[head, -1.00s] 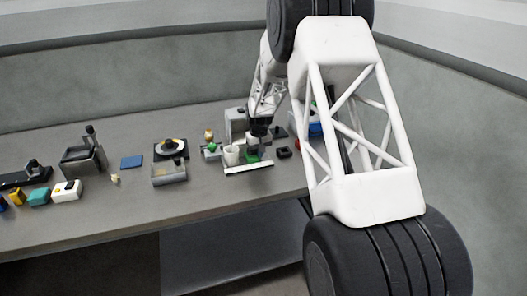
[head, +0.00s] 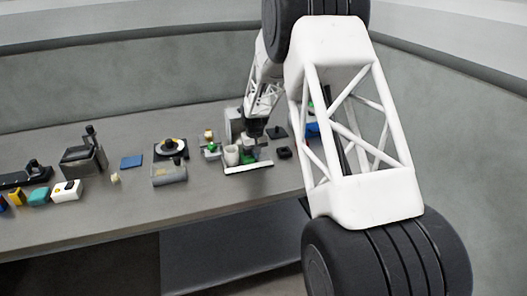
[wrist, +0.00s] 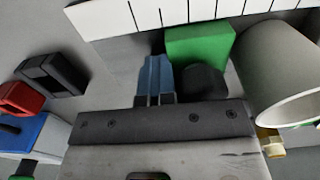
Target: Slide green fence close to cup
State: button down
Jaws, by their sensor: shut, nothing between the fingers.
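The green fence (wrist: 200,42) is a block standing by the white marked strip (wrist: 150,16) in the wrist view. The pale cup (wrist: 282,75) is just to its right; I cannot tell whether they touch. A dark rounded knob (wrist: 204,80) is in front of the fence. My gripper (wrist: 157,66) is shut and empty, its bluish fingertips beside the fence's left side. In the head view the cup (head: 231,156) is left of the green fence (head: 247,157), and my gripper (head: 254,135) is low above the fence, partly hiding that area.
A grey box (head: 234,122) stands behind the cup. A small black block (head: 284,152) lies to the right. A grey device with a dark disc (head: 170,172) is on the left. Blue and red items (wrist: 33,133) lie left in the wrist view.

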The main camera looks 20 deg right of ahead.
jog(key=shift+a, duration=0.55)
jog(key=shift+d, duration=0.3)
jog(key=shift+d, duration=0.3)
dwell(0.3)
notch_tip(320, 180, up, 8)
dwell(1.4)
dwell(0.4)
